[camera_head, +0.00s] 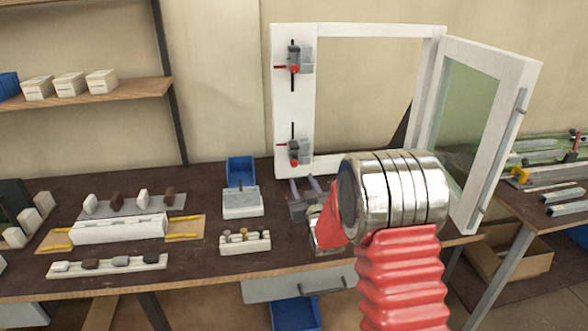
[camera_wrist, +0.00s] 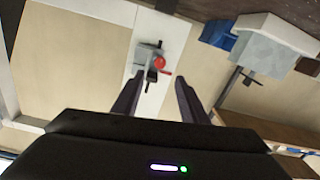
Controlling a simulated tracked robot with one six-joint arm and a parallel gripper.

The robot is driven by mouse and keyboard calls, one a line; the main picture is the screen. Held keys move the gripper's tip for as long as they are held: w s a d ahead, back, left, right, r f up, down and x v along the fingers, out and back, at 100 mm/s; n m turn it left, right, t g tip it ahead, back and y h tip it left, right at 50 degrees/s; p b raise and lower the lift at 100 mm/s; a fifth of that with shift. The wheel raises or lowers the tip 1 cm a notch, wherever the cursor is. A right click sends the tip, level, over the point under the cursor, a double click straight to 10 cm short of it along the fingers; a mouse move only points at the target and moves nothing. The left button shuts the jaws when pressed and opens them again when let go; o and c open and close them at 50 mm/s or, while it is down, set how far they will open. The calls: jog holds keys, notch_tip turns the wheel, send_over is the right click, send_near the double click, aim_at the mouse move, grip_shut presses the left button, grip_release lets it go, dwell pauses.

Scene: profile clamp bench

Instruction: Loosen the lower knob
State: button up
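The lower clamp (camera_head: 304,150) is a grey block with a red knob (camera_head: 294,152) and dark bars, fixed low on the white left post of an upright frame. A similar upper clamp (camera_head: 305,62) with a red knob (camera_head: 294,69) sits higher on the post. My gripper (camera_head: 304,182) is in front of and just below the lower clamp in the head view. In the wrist view, which appears upside down, the lower red knob (camera_wrist: 159,63) lies ahead between the fingertips. The fingers of my gripper (camera_wrist: 159,82) are spread, with nothing visible between them. They appear apart from the knob.
The white frame (camera_head: 375,30) has a glazed panel (camera_head: 470,110) swung open at right. A blue bin (camera_head: 241,172) and a grey-white block (camera_head: 242,203) stand on the dark bench (camera_head: 200,275) left of my gripper. Small racks of parts lie farther left.

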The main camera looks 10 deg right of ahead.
aim_at(295, 164)
jog(key=shift+w+a, duration=0.15)
jog(key=shift+w, duration=4.85)
